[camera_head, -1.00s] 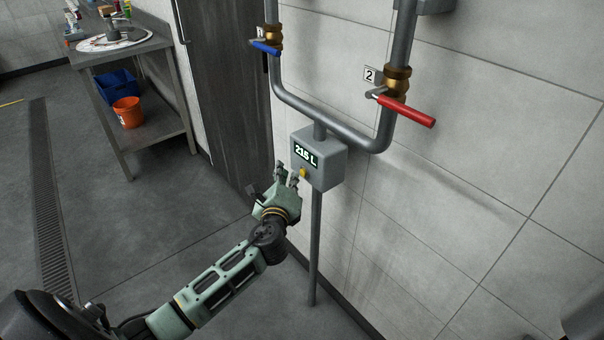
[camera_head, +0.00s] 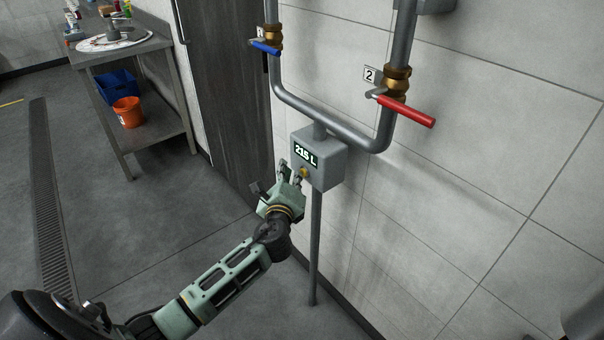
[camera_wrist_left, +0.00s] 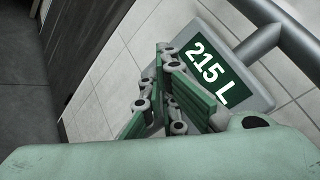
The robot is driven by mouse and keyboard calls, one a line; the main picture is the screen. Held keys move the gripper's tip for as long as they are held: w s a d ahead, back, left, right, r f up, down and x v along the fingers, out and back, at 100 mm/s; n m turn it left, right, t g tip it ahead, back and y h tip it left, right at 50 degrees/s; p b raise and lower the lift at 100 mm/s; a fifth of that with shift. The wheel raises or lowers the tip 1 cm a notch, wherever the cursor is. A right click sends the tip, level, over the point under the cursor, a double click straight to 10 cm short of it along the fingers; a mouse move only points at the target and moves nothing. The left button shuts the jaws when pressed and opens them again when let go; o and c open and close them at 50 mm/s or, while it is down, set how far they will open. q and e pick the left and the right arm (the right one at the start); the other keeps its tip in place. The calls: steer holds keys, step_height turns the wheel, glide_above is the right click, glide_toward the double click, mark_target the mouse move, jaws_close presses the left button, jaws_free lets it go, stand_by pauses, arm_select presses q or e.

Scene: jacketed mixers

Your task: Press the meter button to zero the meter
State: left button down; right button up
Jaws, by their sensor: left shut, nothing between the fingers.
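The meter (camera_head: 325,165) is a grey box on a pipe stand, and its green display reads "215 L". It also shows in the left wrist view (camera_wrist_left: 258,88), tilted.
Above the meter are pipes with a blue-handled valve (camera_head: 266,47) and a red-handled valve (camera_head: 407,109). A metal table (camera_head: 120,50) at the back left has an orange bucket (camera_head: 128,112) and a blue bin (camera_head: 114,82) on its lower shelf. The floor left of the meter is clear.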

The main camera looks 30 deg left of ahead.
arm_select(q)
steer(key=shift+w+d, duration=0.15)
steer(key=shift+w, duration=0.2)
stand_by(0.3)
steer(key=shift+s, duration=0.1)
steer(key=shift+s+a, duration=0.4)
steer(key=shift+s, duration=0.4)
steer(key=s, duration=0.1)
steer(key=s+a+p, duration=0.1)
steer(key=s, duration=0.1)
steer(key=s+a, duration=0.1)
steer(key=shift+s, duration=0.3)
stand_by(0.8)
